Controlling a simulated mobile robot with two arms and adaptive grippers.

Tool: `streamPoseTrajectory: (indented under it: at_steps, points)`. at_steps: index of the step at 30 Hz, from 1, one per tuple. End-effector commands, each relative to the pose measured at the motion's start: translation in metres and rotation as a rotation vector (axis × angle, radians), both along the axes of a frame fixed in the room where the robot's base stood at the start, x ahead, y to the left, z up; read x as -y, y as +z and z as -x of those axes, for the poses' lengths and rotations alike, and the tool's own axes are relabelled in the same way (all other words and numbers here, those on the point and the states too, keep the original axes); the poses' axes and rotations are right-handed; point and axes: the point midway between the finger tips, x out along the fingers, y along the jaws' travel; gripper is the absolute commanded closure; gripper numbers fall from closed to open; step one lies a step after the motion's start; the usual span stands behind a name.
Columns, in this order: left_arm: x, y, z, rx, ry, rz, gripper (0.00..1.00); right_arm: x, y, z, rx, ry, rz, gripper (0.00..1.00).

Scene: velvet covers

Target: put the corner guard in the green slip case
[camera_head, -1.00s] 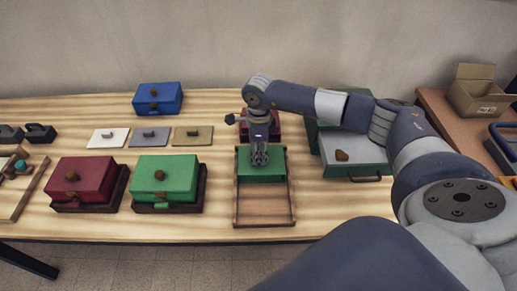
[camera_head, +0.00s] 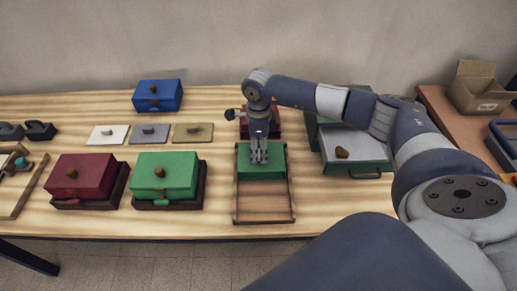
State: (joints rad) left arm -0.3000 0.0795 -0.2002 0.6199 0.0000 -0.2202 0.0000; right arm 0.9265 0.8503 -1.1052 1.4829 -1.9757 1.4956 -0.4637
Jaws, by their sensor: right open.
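A green case (camera_head: 274,172) sits in the back part of a shallow wooden tray (camera_head: 263,220) near the middle of the table. My right gripper (camera_head: 259,161) points down over it with open fingers and hides part of its top. I cannot tell whether the fingertips touch it. Another green box (camera_head: 180,168) with a brown knob stands on a dark base to the left. I cannot clearly make out a corner guard; a small brown piece (camera_head: 342,153) lies on the grey top of a green drawer-like box (camera_head: 360,170) at the right. My left gripper is not in view.
A dark red box (camera_head: 85,172) stands at the left, a blue box (camera_head: 158,95) at the back. Three flat knobbed plates lie between: white (camera_head: 105,137), grey (camera_head: 148,136), tan (camera_head: 190,135). Another red box is partly behind my gripper. A cardboard box (camera_head: 475,90) is far right.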

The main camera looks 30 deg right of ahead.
Motion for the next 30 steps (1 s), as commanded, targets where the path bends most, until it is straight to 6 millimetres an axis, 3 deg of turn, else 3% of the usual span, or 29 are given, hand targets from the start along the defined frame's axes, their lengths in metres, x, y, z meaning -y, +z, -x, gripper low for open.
streamPoseTrajectory:
  at_steps: [9,15,21,30]
  points:
    - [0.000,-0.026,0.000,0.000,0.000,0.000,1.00,0.000,0.066,-0.002,0.009,0.002,0.000,0.48]
    - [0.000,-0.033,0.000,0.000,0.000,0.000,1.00,0.000,0.099,-0.001,0.006,0.000,-0.001,0.48]
    - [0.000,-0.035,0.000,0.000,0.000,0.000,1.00,0.000,0.112,-0.001,0.004,0.000,0.000,0.48]
    - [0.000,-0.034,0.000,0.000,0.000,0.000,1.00,0.000,0.113,-0.001,0.003,0.000,-0.001,0.48]
